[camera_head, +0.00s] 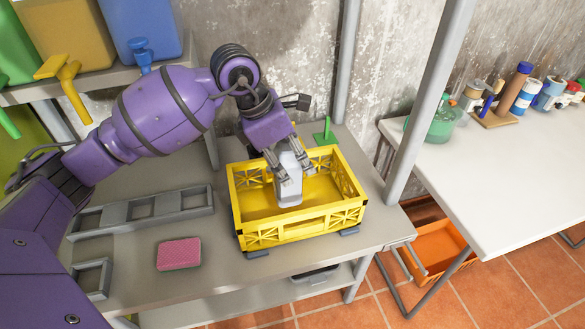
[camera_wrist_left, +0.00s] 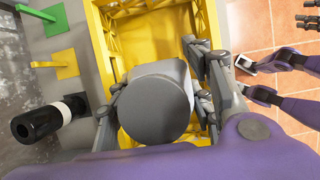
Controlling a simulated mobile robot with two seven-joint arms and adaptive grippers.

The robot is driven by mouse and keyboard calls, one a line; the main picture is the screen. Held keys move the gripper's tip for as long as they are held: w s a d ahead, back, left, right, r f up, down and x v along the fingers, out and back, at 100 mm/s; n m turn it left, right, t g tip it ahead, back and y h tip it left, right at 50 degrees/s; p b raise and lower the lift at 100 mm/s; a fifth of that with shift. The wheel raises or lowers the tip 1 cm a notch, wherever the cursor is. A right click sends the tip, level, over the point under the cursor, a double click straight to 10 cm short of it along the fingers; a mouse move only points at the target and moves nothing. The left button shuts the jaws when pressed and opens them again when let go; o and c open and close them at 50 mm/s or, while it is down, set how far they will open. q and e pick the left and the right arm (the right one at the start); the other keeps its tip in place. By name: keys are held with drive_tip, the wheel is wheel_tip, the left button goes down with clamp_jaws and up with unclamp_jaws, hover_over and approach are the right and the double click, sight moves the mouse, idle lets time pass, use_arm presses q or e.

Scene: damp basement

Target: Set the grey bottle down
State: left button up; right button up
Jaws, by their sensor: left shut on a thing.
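The grey bottle (camera_head: 289,186) is upright inside the yellow crate (camera_head: 300,226) on the grey workbench, near the crate's middle. My left gripper (camera_head: 283,164) is shut on it from above, with fingers on both sides. In the left wrist view, the bottle's round grey end (camera_wrist_left: 155,108) sits between the fingers, with the yellow crate (camera_wrist_left: 140,25) behind it. Whether the bottle's base touches the crate floor is hidden.
A pink sponge (camera_head: 179,254) and a grey slotted rack (camera_head: 145,210) lie left of the crate. A green stand (camera_head: 326,134) is behind it. A metal post (camera_head: 428,100) rises at the right, before a white table (camera_head: 500,180) with jars. The bench front is partly clear.

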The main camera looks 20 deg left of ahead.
use_arm(q)
drive_tip(key=shift+w+d+f, duration=0.25)
drive_tip(key=shift+w+f, duration=0.1)
drive_tip(key=shift+w+d+f, duration=0.1)
drive_tip(key=shift+w+f, duration=0.05)
drive_tip(key=shift+f, duration=1.8)
drive_tip(key=o, duration=1.4)
drive_tip(key=shift+c, duration=0.2)
drive_tip(key=shift+r, duration=0.25)
drive_tip(key=v, duration=1.1)
drive_tip(key=shift+r, duration=0.4)
